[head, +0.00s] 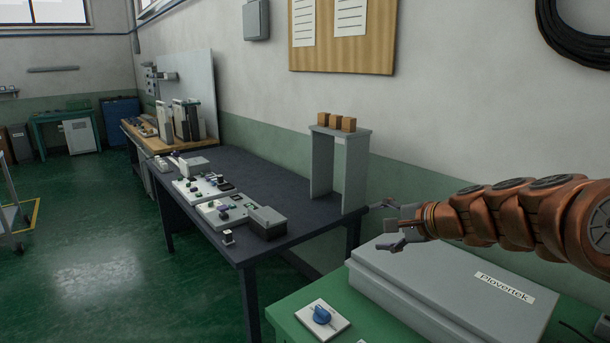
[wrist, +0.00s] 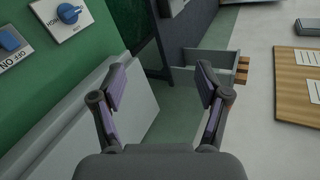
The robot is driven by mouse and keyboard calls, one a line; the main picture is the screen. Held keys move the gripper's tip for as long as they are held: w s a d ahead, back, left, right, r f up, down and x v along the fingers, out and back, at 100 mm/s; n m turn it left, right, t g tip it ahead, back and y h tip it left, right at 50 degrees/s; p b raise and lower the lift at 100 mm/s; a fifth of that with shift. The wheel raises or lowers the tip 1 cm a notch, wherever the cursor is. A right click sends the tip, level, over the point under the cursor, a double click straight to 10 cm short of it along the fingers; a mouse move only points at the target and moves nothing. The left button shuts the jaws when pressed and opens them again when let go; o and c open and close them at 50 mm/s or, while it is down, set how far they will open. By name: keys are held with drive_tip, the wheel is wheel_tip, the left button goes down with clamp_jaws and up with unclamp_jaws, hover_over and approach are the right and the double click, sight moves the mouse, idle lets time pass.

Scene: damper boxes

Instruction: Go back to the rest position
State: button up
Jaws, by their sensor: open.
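My gripper (head: 388,228) is at the end of the copper-coloured arm, in the right half of the head view. It is above the far left part of a grey box lettered "Plovertek" (head: 455,290). In the wrist view my gripper (wrist: 160,85) has its two purple-padded fingers spread wide apart, with nothing between them. The rest position itself is not marked in either view.
A blue knob (head: 321,315) on a white plate sits on the green table (head: 285,312). A dark table (head: 260,180) holds switch panels and a grey stand (head: 356,165) with wooden blocks (head: 336,122) on top.

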drive_tip(key=s+a+f+n+g+h+p, duration=0.1)
drive_tip(key=s+a+f+n+g, duration=0.25)
drive_tip(key=s, duration=0.55)
drive_tip(key=s+a+f+n+g, duration=0.3)
drive_tip(key=s+a+f+n, duration=0.1)
drive_tip(key=s, duration=0.5)
drive_tip(key=s+d+f+n+g+h, duration=0.1)
drive_tip(key=s+d+f+h, duration=0.1)
drive_tip(key=s, duration=0.5)
drive_tip(key=s+d+f+n+g+h+p, duration=0.1)
drive_tip(key=s+d, duration=0.3)
drive_tip(key=s, duration=0.4)
drive_tip(key=s+d+f+n+g+h, duration=0.3)
drive_tip(key=s+f, duration=0.1)
drive_tip(key=s, duration=0.3)
drive_tip(key=shift+s, duration=0.2)
drive_tip(key=shift+n, duration=0.25)
